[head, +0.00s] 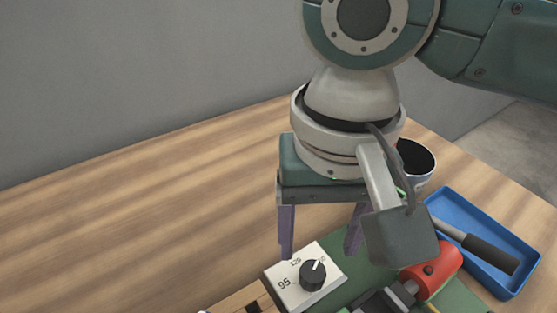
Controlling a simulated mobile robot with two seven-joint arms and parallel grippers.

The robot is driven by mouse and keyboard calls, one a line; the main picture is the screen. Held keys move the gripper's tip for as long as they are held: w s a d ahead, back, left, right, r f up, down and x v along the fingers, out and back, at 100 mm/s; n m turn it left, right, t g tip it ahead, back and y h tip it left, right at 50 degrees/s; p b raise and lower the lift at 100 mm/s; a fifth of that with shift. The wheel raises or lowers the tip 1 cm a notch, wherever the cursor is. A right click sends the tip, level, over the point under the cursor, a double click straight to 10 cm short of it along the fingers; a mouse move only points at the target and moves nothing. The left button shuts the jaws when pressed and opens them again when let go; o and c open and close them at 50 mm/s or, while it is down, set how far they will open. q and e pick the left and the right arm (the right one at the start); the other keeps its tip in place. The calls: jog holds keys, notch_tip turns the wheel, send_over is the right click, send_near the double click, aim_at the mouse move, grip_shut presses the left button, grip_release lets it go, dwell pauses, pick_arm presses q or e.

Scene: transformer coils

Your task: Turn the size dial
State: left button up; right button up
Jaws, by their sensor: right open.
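The size dial (313,275) is a black round knob with a white pointer line, on a pale plate (286,294) with printed numbers, low in the middle of the head view. The pointer line points up and slightly right. My right gripper (318,250) hangs over the plate from above, its two purple-grey fingers spread apart and empty. The left finger ends near the plate's back edge; the right finger is partly hidden behind a grey block on my wrist. The knob shows just below the fingertips, apart from them as far as I can tell. My left gripper is not in view.
A blue tray (440,207) holding a black-handled tool (490,254) lies at the right. A red cylinder (432,272) sits on the green base near the plate. A cup (416,164) stands behind my wrist. The wooden table (130,230) is clear at the left.

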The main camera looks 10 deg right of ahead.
aim_at(313, 271)
notch_tip(313, 271, down, 6)
jog(key=shift+f+b, duration=0.15)
jog(key=shift+b, duration=0.5)
grip_shut()
